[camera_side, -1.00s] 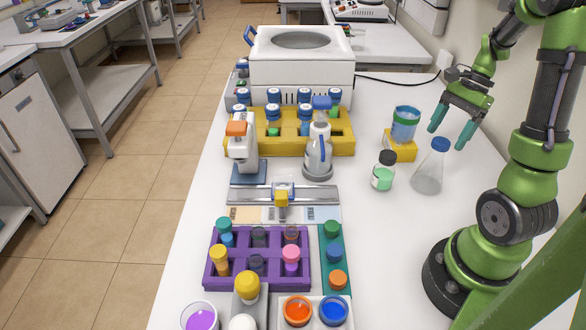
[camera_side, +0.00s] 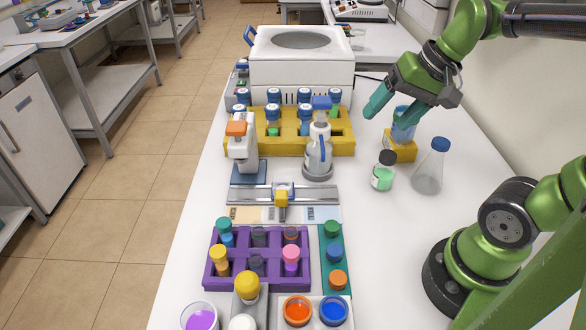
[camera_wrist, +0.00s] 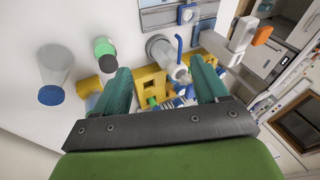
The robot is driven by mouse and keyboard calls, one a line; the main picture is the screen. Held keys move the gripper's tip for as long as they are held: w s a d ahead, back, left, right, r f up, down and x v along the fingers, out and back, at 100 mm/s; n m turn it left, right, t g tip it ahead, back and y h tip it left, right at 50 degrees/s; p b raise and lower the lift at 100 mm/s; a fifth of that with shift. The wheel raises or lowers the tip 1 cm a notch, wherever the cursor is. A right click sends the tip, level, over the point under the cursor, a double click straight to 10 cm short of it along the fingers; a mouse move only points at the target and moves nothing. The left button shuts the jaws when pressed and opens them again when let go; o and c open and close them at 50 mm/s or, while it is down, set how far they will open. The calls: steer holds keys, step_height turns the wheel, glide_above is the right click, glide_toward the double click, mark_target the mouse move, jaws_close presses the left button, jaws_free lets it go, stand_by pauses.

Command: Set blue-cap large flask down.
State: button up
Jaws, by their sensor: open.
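The blue-cap large flask (camera_side: 430,170) is a clear conical flask with a blue cap. It stands upright on the white table at the right, in the side view. In the wrist view the flask (camera_wrist: 55,65) is at the left, outside my fingers. My gripper (camera_side: 388,112) is open and empty, up and to the left of the flask in the side view, in front of a blue container (camera_side: 403,133) on a yellow block (camera_side: 400,152) and partly hiding it. My gripper's two teal fingers (camera_wrist: 162,88) also show in the wrist view, apart with nothing between them.
A green-filled bottle (camera_side: 383,172) with a dark cap stands just left of the flask. A yellow rack (camera_side: 345,143) with several blue-capped bottles and a grey-white dispenser bottle (camera_side: 318,155) are further left. The table in front of the flask is clear.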

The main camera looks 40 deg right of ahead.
steer(key=s+a+n+t, duration=0.1)
steer(key=a+n+t, duration=0.1)
steer(key=a, duration=0.4)
steer(key=shift+s+r+n, duration=0.2)
steer(key=shift+n, duration=0.7)
